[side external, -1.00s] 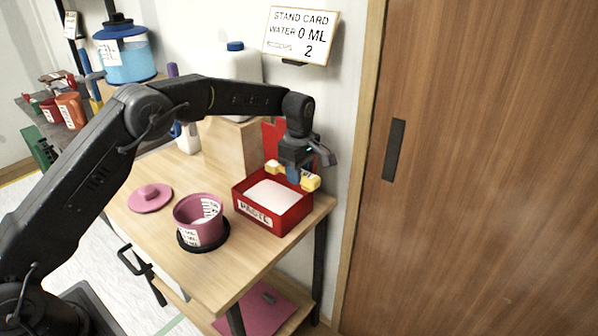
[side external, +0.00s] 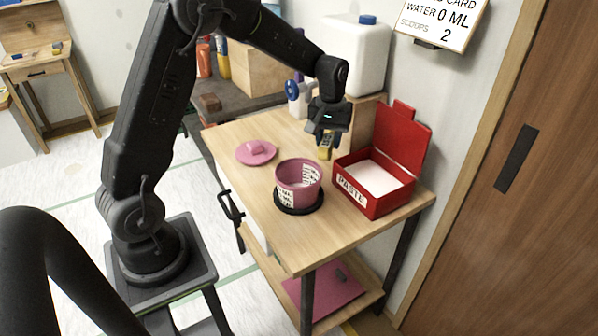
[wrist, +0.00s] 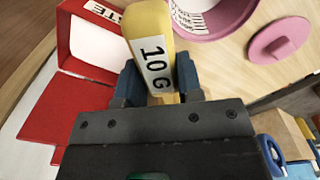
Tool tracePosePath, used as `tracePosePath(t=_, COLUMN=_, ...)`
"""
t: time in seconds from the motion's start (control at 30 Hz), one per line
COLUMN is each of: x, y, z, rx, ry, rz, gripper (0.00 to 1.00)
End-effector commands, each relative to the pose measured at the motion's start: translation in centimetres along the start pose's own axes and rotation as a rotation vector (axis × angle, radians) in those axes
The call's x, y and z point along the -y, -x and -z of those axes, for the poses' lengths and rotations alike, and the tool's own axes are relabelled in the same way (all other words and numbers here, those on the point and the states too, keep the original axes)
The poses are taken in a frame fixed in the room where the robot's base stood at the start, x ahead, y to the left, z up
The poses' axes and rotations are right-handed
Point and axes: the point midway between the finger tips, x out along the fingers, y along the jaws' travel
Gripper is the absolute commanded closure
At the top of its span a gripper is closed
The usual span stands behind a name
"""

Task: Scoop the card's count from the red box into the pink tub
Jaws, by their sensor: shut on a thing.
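My gripper (side external: 327,138) is shut on a yellow scoop (side external: 324,153), whose handle (wrist: 152,50) reads "10 G" in the wrist view. It holds the scoop above the table, behind the pink tub (side external: 287,182) and left of the red box (side external: 378,208). The scoop's bowl and any load are hidden. The box is labelled "PASTE", its lid stands open, and white material (side external: 376,178) lies inside. The tub stands open on a black round base (side external: 312,208); its contents are unclear. The card (side external: 447,22) reads water 0 ML, scoops 2.
A pink lid (side external: 256,152) lies on the table (side external: 265,205) left of the tub. A white jug (side external: 355,55) with a blue cap, a wooden block and a blue-and-white bottle (side external: 298,98) stand behind. The table's front is clear.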

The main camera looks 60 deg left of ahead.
Motion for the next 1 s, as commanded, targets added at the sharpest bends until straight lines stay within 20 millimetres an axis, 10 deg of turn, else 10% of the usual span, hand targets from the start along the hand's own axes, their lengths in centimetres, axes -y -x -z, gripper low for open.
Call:
tracePosePath(t=0.4, x=10.8, y=-0.6, z=-6.6, rx=-0.004, ry=-0.52, rz=-0.003, gripper=0.9)
tracePosePath(t=1.0, x=11.4, y=-2.2, z=-8.6, rx=0.002, ry=-0.66, rz=0.244, gripper=0.9)
